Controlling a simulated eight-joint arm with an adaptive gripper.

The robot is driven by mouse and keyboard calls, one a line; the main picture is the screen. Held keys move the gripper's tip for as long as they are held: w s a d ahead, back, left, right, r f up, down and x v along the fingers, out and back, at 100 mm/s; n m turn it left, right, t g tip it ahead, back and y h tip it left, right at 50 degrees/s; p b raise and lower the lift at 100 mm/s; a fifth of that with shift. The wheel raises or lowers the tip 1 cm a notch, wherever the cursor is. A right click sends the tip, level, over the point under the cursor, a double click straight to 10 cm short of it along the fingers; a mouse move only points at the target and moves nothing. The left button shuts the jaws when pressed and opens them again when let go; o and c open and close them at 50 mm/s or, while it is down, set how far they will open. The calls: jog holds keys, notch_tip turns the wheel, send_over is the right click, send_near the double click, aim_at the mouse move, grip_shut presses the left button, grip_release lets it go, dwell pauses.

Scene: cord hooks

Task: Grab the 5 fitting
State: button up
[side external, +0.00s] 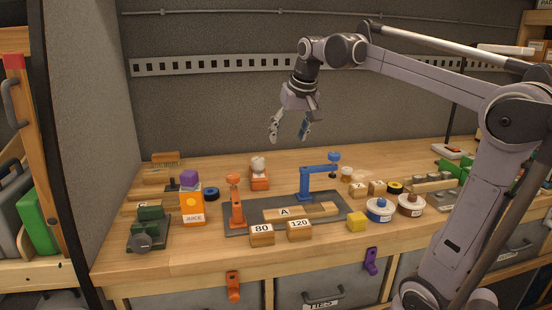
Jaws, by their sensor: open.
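No label in the side external view reads clearly as 5. Two small wooden blocks, one on the left (359,189) and one on the right (377,187), sit at the bench's right middle with dark marks too small to read. Blocks marked 80 (262,234) and 120 (299,230) stand at the front of the dark mat (240,228). A wooden piece marked A (285,213) lies on the mat. My gripper (288,137) is open and empty, high above the back of the bench, pointing down, apart from everything.
An orange clamp (236,205) and a blue clamp (305,183) rise from the mat. A juice carton (192,208) stands left. Blue-topped (379,210) and brown-topped (411,205) tins and a yellow cube (357,221) are right. Hooks, orange (233,285) and purple (370,262), hang in front.

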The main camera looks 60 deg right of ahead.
jog(key=d+m+g, duration=0.2)
jog(key=d+m, duration=0.2)
jog(key=d, duration=0.9)
jog(key=m+g, duration=0.2)
jog(key=m, duration=0.3)
send_over(347, 169)
jog(key=a, duration=0.1)
notch_tip(347, 169, down, 11)
jog(key=shift+d+f, duration=0.2)
jog(key=shift+f, duration=1.7)
jog(key=shift+d+f, duration=0.15)
jog(key=shift+f, duration=1.7)
jog(key=shift+d+f, duration=0.2)
jog(key=shift+f, duration=1.7)
jog(key=c, duration=1.3)
